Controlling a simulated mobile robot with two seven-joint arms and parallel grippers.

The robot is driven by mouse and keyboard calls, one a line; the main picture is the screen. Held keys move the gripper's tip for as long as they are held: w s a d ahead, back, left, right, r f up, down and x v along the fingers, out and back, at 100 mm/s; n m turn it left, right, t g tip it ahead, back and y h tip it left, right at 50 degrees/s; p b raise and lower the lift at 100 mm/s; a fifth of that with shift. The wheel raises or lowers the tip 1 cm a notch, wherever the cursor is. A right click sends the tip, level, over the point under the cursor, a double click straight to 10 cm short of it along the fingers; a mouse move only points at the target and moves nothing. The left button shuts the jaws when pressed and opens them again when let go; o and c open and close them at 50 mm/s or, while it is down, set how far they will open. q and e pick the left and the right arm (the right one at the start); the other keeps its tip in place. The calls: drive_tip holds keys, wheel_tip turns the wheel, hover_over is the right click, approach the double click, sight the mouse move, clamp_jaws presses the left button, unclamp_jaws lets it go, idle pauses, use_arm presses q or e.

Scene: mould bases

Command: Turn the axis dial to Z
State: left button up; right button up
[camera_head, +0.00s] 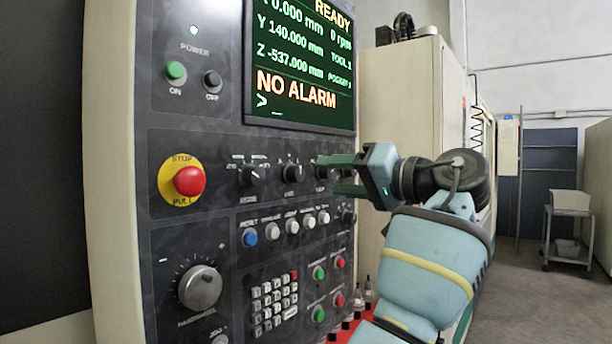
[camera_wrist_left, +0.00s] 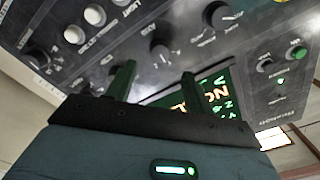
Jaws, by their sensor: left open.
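The axis dial (camera_head: 293,173) is a black knob in the middle of the dial row on the dark control panel, with small marks above it. Its pointer is too small to read. In the left wrist view the axis dial (camera_wrist_left: 160,51) shows just beyond the fingertips. My left gripper (camera_head: 331,174) is open and empty, its two green fingers pointing at the panel. In the head view its fingertips overlap the third dial (camera_head: 321,173), to the right of the axis dial. In the left wrist view the fingers (camera_wrist_left: 156,75) are apart. My right gripper is not in view.
The mode dial (camera_head: 250,175) sits left of the axis dial. A row of coloured buttons (camera_head: 290,226) runs below. A red stop button (camera_head: 189,181) is at left. The screen (camera_head: 303,60) above reads NO ALARM. A grey handwheel (camera_head: 200,287) is at lower left.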

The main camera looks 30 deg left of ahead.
sight(300, 175)
use_arm(q)
drive_tip(key=a, duration=0.3)
drive_tip(key=a+p, duration=0.1)
drive_tip(key=a, duration=0.2)
drive_tip(key=shift+w+r, duration=0.15)
drive_tip(key=shift+a, duration=0.55)
drive_tip(key=shift+w+a, duration=0.1)
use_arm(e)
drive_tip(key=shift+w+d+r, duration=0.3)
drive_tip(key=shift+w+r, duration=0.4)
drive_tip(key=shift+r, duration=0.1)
use_arm(q)
drive_tip(key=shift+c, duration=0.4)
